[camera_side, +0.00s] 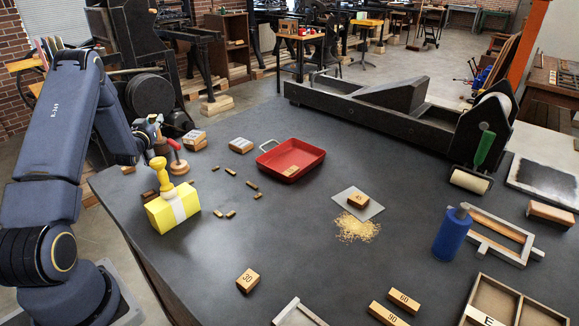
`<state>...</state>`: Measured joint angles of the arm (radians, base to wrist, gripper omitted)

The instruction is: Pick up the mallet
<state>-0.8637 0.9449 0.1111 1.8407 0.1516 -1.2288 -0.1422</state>
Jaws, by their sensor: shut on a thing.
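The fingers are small and partly hidden here, so the exact grip on the handle is hard to see. I cannot tell whether the head touches the table or hangs just above it.
A yellow block (173,208) with a white band and a yellow knobbed handle stands just in front. Several small dark pieces lie to the right. A red tray (291,157) sits farther right. Wooden blocks (242,145) stand behind. The table's middle front is mostly clear.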

